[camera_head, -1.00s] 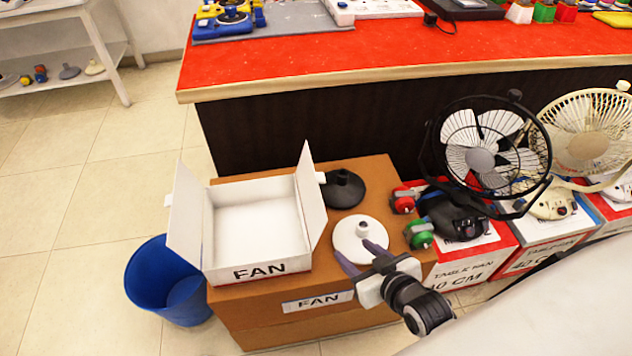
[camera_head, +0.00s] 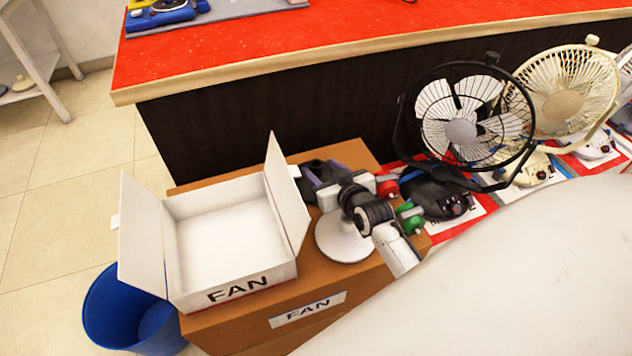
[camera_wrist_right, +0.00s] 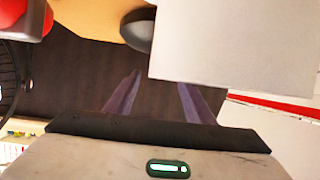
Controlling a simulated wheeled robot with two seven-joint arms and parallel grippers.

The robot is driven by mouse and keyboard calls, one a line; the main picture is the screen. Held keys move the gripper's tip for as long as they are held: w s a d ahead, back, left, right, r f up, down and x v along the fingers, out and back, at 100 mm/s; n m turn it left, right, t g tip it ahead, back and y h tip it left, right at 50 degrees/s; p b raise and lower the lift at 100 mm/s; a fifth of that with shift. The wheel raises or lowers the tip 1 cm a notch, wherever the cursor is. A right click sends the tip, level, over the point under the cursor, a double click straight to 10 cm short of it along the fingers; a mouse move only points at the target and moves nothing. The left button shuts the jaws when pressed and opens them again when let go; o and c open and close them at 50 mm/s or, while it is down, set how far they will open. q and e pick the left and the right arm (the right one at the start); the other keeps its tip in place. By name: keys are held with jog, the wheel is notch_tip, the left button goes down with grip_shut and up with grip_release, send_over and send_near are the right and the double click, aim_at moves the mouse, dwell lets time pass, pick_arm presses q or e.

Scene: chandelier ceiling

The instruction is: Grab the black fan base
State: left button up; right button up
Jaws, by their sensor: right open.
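The black fan base (camera_head: 322,168) stands on the brown cardboard box, beside the white open box; my right gripper covers much of it in the head view. In the right wrist view a dark rounded edge of it (camera_wrist_right: 138,30) shows at the top, partly hidden by a pale panel. My right gripper (camera_head: 312,183) is open, its purple fingers over or beside the base; I cannot tell whether they touch it. In the wrist view the fingers (camera_wrist_right: 155,88) are apart with nothing between them. My left gripper is not in view.
The white FAN box (camera_head: 225,245) has raised flaps close to the gripper. A white fan base (camera_head: 340,243) lies below my wrist. Red and green parts (camera_head: 410,218) and a black fan (camera_head: 462,130) stand right. A red-topped counter (camera_head: 300,40) is behind; a blue bin (camera_head: 120,315) is left.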

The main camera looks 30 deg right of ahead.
jog(key=shift+w+d+f, duration=0.1)
jog(key=shift+w+f, duration=0.1)
jog(key=shift+w, duration=0.3)
grip_shut()
jog(key=shift+r, duration=0.2)
